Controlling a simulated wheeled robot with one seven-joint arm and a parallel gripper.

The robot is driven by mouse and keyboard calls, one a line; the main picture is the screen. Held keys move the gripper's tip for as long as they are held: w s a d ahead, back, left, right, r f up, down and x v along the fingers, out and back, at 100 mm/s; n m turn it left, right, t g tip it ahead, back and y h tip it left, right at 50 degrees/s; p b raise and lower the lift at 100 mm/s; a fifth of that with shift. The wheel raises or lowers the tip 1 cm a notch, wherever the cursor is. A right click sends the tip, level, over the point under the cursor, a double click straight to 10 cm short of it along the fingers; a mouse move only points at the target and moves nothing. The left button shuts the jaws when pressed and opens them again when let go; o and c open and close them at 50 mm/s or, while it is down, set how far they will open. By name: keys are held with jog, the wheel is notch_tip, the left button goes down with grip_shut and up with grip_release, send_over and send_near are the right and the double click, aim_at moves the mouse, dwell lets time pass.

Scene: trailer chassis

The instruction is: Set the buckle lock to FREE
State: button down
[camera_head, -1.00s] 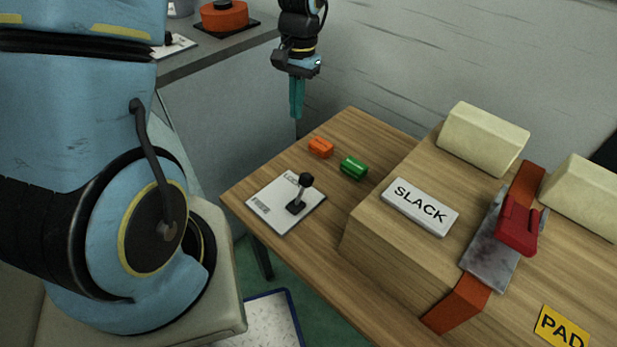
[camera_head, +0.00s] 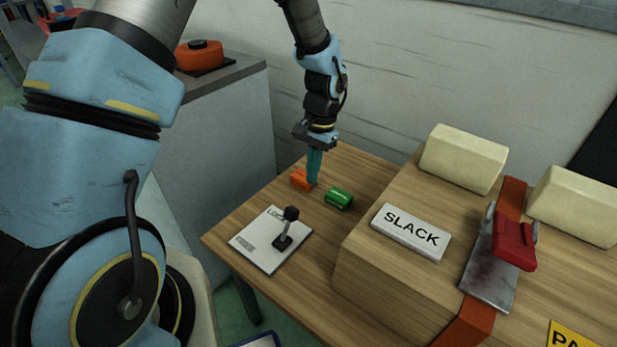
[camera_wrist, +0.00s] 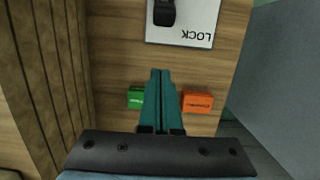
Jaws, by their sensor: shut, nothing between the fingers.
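A white plate (camera_head: 262,252) lies on the wooden table, with a LOCK label at its far end and a smaller label at its near end that is too small to read. A black lever (camera_head: 284,239) with a round knob stands up from the plate; I cannot tell which label it is set to. In the wrist view the lever (camera_wrist: 163,14) and the plate (camera_wrist: 200,15) are at the top edge, partly cut off. My gripper (camera_head: 313,183) has teal fingers pointing down, shut and empty, beyond the plate and apart from the lever. The fingertips (camera_wrist: 160,72) point toward the lever.
An orange block (camera_head: 300,180) and a green block (camera_head: 339,198) lie beside my fingers. A raised wooden block (camera_head: 375,270) to the right bears a SLACK sign (camera_head: 411,232), an orange strap with a red buckle (camera_head: 513,240), and cream blocks (camera_head: 462,158).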

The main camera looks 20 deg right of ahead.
aim_at(287, 224)
jog(key=f, duration=0.2)
jog(key=f+p, duration=0.1)
jog(key=f, duration=0.1)
jog(key=a+f, duration=0.1)
jog(key=f, duration=0.1)
jog(key=shift+s+a+f, duration=0.1)
jog(key=shift+s+f, duration=0.25)
jog(key=shift+f, duration=0.05)
jog(key=shift+s+a+f+p, duration=0.1)
jog(key=shift+a+f+p, duration=0.1)
jog(key=shift+f+p, duration=0.15)
jog(key=shift+s+a+r+p, duration=0.3)
jog(key=shift+a+r, duration=0.1)
jog(key=shift+a, duration=0.1)
jog(key=shift+s+a+r+p, duration=0.25)
jog(key=shift+a+r+p, duration=0.05)
jog(key=shift+a+r, duration=0.15)
jog(key=shift+s+a, duration=0.2)
jog(key=shift+a, duration=0.2)
